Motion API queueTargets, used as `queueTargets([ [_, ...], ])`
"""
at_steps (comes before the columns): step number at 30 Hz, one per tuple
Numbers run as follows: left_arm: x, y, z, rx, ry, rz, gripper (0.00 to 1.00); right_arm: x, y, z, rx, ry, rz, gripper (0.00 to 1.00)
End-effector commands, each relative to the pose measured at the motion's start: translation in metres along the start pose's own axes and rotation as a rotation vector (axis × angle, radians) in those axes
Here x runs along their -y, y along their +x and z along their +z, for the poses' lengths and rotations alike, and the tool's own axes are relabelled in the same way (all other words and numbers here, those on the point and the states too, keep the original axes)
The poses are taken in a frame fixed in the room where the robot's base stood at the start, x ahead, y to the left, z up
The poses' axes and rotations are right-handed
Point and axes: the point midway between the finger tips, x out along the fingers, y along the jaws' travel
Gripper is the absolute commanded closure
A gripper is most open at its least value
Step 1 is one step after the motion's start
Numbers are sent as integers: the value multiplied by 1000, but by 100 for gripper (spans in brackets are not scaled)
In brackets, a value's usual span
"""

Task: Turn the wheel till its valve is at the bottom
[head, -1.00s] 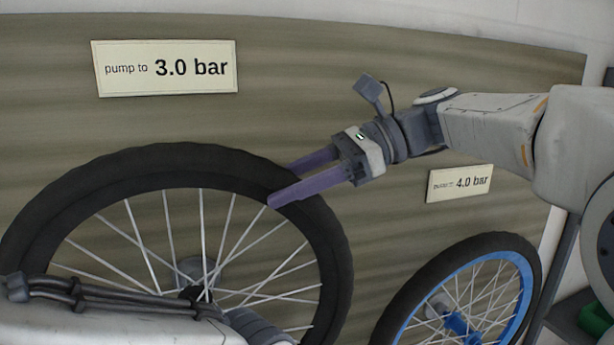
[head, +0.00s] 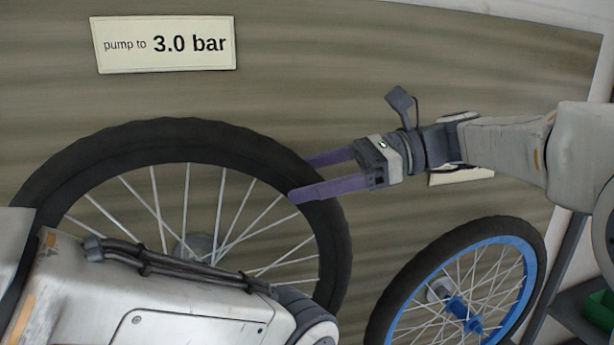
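The large wheel (head: 186,139) with a black tyre and silver spokes stands in front of the brown board at the left. I see no valve on the part of the rim that shows. My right gripper (head: 299,178) is at the wheel's upper right. Its two purple fingers are apart, one on the near side of the tyre and one behind it, with the tyre between them. I cannot tell whether they touch it. My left gripper is out of view; only its arm shows.
A smaller wheel with a blue rim (head: 511,247) stands at the lower right. A "pump to 3.0 bar" sign (head: 165,44) is on the board (head: 330,60). A second sign (head: 461,175) is partly behind my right arm. A green object (head: 599,313) lies on a dark shelf at the right edge.

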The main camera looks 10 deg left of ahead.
Motion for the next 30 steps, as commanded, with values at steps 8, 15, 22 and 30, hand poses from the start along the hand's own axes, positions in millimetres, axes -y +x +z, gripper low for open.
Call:
queueTargets([
  [8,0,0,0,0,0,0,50,0,0,1,2,-1,2,20],
  [15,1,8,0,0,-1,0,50,0,-24,-2,1,-2,-4,20],
  [22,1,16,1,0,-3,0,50,1,-71,-2,1,-2,-4,20],
  [30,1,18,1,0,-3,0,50,0,-102,0,1,-1,-1,20],
])
